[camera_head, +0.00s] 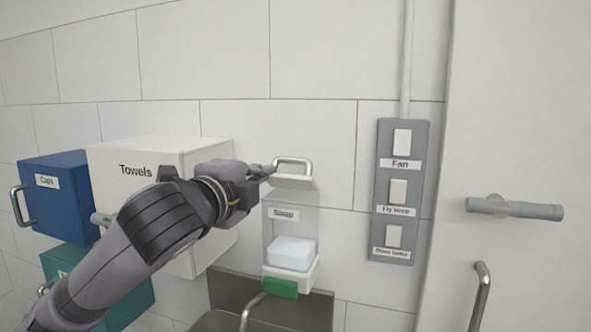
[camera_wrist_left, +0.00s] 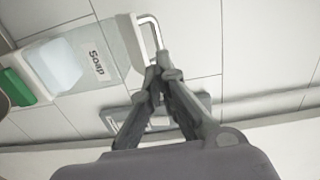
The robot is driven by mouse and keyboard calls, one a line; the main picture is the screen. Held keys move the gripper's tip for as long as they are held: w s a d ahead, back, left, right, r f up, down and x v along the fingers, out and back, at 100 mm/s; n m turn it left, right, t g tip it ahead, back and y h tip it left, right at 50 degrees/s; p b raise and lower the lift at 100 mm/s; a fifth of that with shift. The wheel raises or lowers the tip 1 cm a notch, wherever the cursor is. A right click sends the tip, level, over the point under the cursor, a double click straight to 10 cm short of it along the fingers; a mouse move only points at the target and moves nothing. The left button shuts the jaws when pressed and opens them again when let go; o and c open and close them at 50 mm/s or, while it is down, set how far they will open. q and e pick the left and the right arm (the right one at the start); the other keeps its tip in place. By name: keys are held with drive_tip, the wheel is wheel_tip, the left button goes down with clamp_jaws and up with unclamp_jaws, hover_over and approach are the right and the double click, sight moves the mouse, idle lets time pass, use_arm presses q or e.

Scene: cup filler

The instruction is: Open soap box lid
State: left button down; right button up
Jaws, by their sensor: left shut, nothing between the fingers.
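The soap box (camera_head: 291,225) is a clear dispenser on the wall with a pale soap block (camera_head: 292,253) inside and a green part (camera_head: 281,288) at its bottom. Its white lid (camera_head: 294,183) is at the top and carries a metal loop handle (camera_head: 293,161). I cannot tell whether the lid is fully shut. My left gripper (camera_head: 270,170) is shut and empty, just left of the handle. In the left wrist view its closed fingertips (camera_wrist_left: 158,73) are at the end of the handle (camera_wrist_left: 150,35); contact is unclear. My right gripper is not in view.
A white Towels box (camera_head: 130,155) and a blue Cups box (camera_head: 65,190) are on the wall at left, above a teal box (camera_head: 125,295). A grey switch panel (camera_head: 400,150) is to the right. A door with a handle (camera_head: 515,208) is at far right.

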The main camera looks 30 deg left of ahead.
sight(290, 159)
use_arm(q)
drive_tip(key=p+x, duration=0.2)
drive_tip(key=x, duration=0.9)
drive_tip(key=shift+w+a+p, duration=0.1)
drive_tip(key=shift+w+p, duration=0.1)
drive_tip(key=shift+p, duration=0.15)
drive_tip(key=shift+w+a+f, duration=0.1)
drive_tip(key=shift+w+a, duration=0.05)
drive_tip(key=shift+w, duration=0.5)
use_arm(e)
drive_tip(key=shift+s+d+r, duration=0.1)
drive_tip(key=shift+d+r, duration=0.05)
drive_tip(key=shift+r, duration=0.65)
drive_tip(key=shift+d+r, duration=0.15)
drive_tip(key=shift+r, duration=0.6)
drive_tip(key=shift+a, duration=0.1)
